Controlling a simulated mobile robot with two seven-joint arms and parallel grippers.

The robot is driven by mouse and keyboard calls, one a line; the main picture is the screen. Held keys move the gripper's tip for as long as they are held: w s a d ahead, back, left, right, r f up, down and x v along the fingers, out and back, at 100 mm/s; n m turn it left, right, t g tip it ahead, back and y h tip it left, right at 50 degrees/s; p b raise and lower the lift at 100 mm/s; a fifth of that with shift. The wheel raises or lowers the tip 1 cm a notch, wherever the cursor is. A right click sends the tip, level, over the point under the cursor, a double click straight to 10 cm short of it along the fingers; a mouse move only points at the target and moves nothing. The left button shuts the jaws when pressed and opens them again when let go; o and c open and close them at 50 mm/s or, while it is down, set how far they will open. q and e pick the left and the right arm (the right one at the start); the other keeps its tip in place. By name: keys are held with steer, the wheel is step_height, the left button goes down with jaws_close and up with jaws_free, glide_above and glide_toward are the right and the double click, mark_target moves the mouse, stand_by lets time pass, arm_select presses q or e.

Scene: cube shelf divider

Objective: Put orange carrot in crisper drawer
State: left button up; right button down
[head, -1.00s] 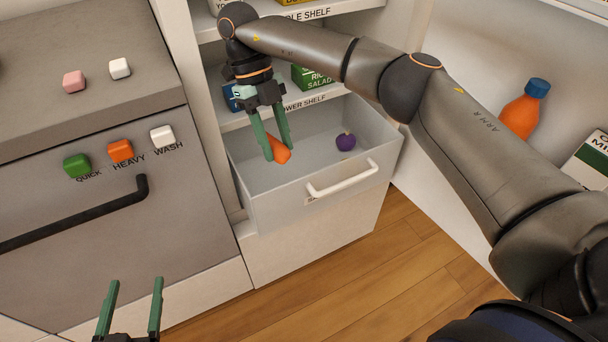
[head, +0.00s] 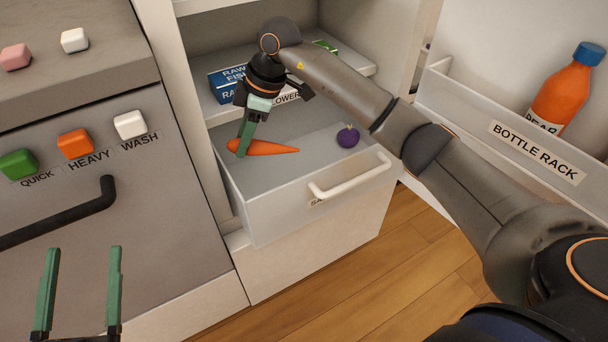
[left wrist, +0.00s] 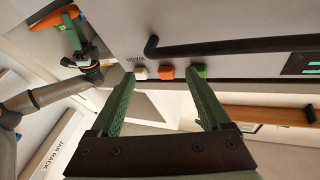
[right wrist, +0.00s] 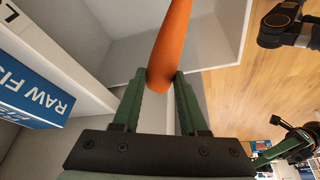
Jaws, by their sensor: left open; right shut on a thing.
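The orange carrot (head: 268,148) is held by my right gripper (head: 243,150) over the open crisper drawer (head: 285,215); in the head view its tip points right. In the right wrist view the carrot (right wrist: 171,45) has its thick end between the two green fingertips, and the drawer's pale walls lie beyond. I cannot tell whether the carrot touches the drawer floor. A purple round vegetable (head: 348,137) lies in the drawer, right of the carrot. My left gripper (head: 82,255) is open and empty, in front of the dishwasher, well away from the drawer.
The lower shelf with a blue box (head: 232,84) is just behind and above the drawer. The drawer's white handle (head: 350,178) faces front. At right is the bottle rack (head: 535,150) with an orange bottle (head: 566,95). At left is the dishwasher's black handle (head: 60,215).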

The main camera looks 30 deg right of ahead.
steer(key=shift+w+a+f+m+t, duration=0.1)
steer(key=shift+w+f+m+t, duration=0.15)
steer(key=shift+m, duration=0.25)
steer(key=shift+w+f+m+t, duration=0.15)
steer(key=shift+f+m, duration=0.2)
steer(key=shift+m, duration=0.15)
steer(key=shift+w+f+b, duration=0.1)
steer(key=shift+f+b, duration=0.05)
steer(key=shift+b, duration=0.2)
steer(key=shift+m+h, duration=0.3)
step_height(320, 180, down, 12)
steer(key=b, duration=0.3)
step_height(320, 180, down, 6)
steer(key=b, duration=0.2)
steer(key=shift+b, duration=0.3)
arm_select(q)
steer(key=s+d+r+m+t+h, duration=0.1)
steer(key=s+r+m+h, duration=0.4)
steer(key=h, duration=0.3)
steer(key=shift+s+d+r+m+t, duration=0.3)
steer(key=shift+s+r+t, duration=0.1)
steer(key=shift+r, duration=0.2)
